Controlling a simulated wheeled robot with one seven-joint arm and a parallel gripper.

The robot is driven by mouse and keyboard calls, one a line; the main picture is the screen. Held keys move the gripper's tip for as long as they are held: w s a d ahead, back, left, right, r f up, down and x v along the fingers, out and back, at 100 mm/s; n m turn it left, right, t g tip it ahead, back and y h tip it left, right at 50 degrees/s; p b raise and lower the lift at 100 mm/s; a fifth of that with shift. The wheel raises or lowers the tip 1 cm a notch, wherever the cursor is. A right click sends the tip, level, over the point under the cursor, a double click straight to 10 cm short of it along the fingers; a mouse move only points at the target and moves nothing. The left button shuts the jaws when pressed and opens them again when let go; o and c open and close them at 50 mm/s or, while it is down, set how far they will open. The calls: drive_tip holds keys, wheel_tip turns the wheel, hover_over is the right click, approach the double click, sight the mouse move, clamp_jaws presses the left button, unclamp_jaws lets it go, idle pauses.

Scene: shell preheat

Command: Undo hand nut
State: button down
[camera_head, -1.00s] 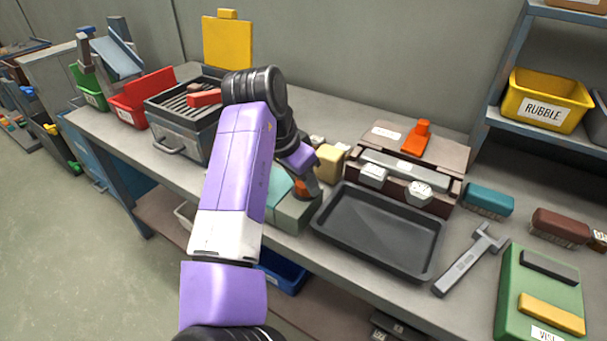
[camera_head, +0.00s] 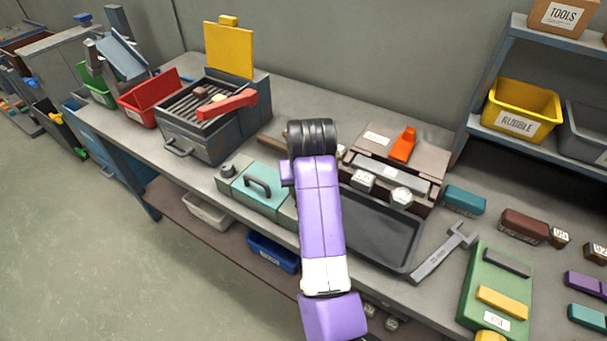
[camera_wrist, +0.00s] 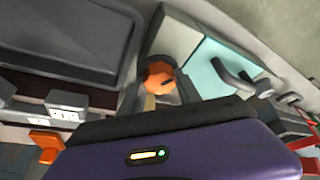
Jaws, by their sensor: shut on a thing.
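An orange faceted hand nut (camera_wrist: 161,77) shows in the wrist view, in front of the pale end of a teal-topped box (camera_wrist: 212,70). My gripper (camera_wrist: 158,86) has its grey fingers on either side of the nut and is shut on it. I cannot tell whether the nut is still seated on the box. In the head view the teal box (camera_head: 262,192) lies on the bench with a dark handle on top. My purple arm covers its right end there and hides the nut and the gripper.
A black tray (camera_head: 388,262) lies close on the right, before a brown box with an orange handle (camera_head: 403,146). A grill unit (camera_head: 195,140) with a red lever stands at left.

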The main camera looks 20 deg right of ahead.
drive_tip(key=n+p, duration=0.2)
drive_tip(key=n+y+p, duration=0.1)
drive_tip(key=n+p, duration=0.1)
drive_tip(key=shift+d+r+y, duration=0.2)
drive_tip(key=shift+y, duration=0.1)
drive_tip(key=shift+f+n+y+p, duration=0.1)
drive_tip(key=shift+n+y+p, duration=0.2)
drive_tip(key=shift+n+p, duration=0.65)
drive_tip(key=shift+a, duration=0.1)
drive_tip(key=c, duration=0.8)
unclamp_jaws()
drive_tip(key=shift+f, duration=0.1)
drive_tip(key=shift+c, duration=0.2)
drive_tip(key=v, duration=0.7)
drive_tip(key=shift+r, duration=0.4)
